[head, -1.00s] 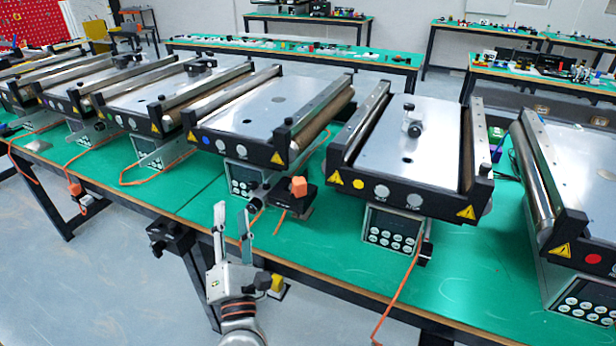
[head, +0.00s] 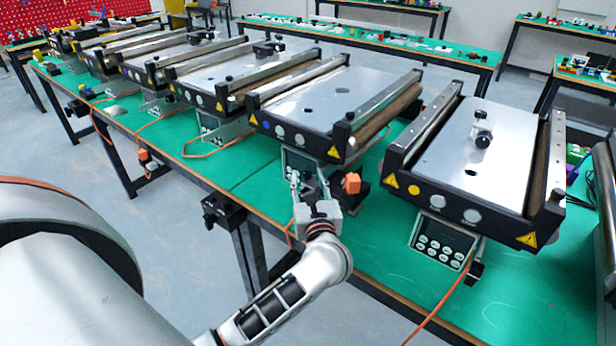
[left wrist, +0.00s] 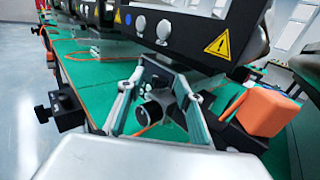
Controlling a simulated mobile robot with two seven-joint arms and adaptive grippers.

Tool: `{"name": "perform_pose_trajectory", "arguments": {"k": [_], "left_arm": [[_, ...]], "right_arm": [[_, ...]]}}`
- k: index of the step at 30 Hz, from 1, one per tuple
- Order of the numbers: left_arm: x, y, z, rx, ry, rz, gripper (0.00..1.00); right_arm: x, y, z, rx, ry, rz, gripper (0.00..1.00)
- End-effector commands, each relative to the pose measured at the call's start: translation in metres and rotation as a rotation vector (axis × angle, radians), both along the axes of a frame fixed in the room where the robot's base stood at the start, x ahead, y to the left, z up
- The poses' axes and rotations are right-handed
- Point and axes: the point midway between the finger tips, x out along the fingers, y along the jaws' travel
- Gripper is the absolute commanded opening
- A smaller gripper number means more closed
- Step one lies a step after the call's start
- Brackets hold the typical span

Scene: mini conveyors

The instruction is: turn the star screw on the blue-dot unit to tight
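The blue-dot unit (head: 335,95) is a metal-topped mini conveyor with a blue dot (head: 266,125) on its black front rail. The dot also shows in the left wrist view (left wrist: 128,19). The star screw (left wrist: 154,110) is a dark knob below the unit's front, seen in the left wrist view. My left gripper (head: 309,190) is open, with its fingers on either side of the knob in that view. I cannot tell whether they touch it. In the head view the gripper hides the knob. My right gripper is not in view.
An orange block-shaped knob (head: 351,183) on a black mount stands close to the right of my left gripper. The yellow-dot unit (head: 480,150) stands to the right, with a cable below. A black clamp (head: 222,210) sits at the table's front edge.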

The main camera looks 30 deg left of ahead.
Motion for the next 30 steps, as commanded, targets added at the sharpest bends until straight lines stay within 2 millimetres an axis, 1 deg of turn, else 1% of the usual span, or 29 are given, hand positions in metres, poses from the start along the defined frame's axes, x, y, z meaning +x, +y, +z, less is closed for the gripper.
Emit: {"name": "perform_pose_trajectory", "arguments": {"k": [3,11,12,15,23,30], "left_arm": [[0.0045,0.0042,0.0000,0.001,0.001,0.000,0.35],[0.0051,0.0047,-0.0002,0.001,0.001,0.000,0.35],[0.0051,0.0047,-0.0002,0.001,0.001,0.000,0.25],[0.0050,0.0046,-0.0002,0.001,0.001,0.000,0.00],[0.0046,0.0048,-0.0002,0.002,0.001,-0.007,0.00],[0.0032,0.0067,0.0005,0.006,0.001,-0.085,0.00]], "right_arm": [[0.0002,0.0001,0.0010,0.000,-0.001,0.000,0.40],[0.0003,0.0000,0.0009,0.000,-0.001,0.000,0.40],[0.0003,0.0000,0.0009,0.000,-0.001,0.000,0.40],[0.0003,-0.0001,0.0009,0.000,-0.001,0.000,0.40],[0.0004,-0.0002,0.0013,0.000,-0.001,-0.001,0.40],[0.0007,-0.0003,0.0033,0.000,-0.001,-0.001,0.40]]}}
